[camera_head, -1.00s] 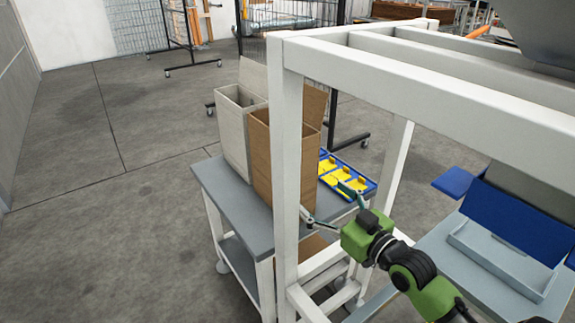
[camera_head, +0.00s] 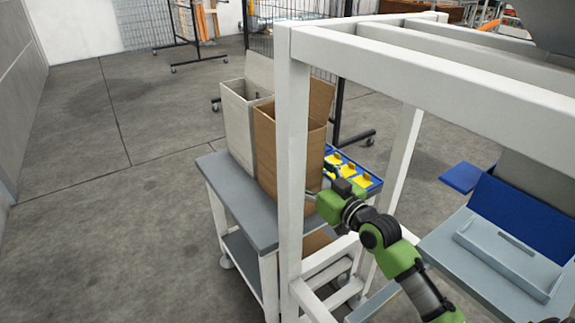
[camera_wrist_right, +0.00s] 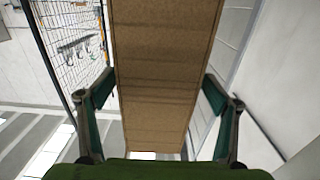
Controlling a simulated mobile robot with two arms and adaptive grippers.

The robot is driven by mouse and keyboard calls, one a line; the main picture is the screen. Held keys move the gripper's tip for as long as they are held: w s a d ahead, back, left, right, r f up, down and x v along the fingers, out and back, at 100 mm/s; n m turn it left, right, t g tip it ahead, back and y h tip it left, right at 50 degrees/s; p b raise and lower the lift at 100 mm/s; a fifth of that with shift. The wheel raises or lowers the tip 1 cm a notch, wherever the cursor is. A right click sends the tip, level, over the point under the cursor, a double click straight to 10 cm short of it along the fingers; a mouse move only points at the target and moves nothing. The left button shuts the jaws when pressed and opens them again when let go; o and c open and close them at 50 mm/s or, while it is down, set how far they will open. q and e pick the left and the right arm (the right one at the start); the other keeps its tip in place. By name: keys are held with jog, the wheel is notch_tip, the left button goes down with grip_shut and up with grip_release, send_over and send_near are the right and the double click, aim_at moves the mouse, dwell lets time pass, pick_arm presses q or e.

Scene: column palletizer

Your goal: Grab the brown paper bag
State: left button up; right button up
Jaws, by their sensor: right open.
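The brown paper bag (camera_head: 264,150) stands upright and open-topped on a small grey table. A white frame post hides part of it in the head view. It fills the middle of the right wrist view (camera_wrist_right: 165,75). My right gripper (camera_head: 318,182) is at the bag's lower right side. In the right wrist view its open fingers (camera_wrist_right: 160,88) stand on either side of the bag, with the bag's narrow face between them. The fingers are not closed on it. My left gripper is not in view.
A pale open box (camera_head: 237,125) stands close against the bag's left side. A blue tray with yellow pieces (camera_head: 368,182) lies on the table (camera_head: 243,208) to the right. The white frame post (camera_head: 291,150) and beams (camera_head: 440,75) rise close to my arm.

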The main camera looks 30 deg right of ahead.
jog(key=w, duration=0.2)
jog(key=w+b, duration=0.1)
jog(key=w, duration=0.1)
jog(key=shift+w+a+f, duration=0.2)
jog(key=shift+w, duration=0.15)
jog(key=shift+c, duration=0.4)
jog(key=c, duration=1)
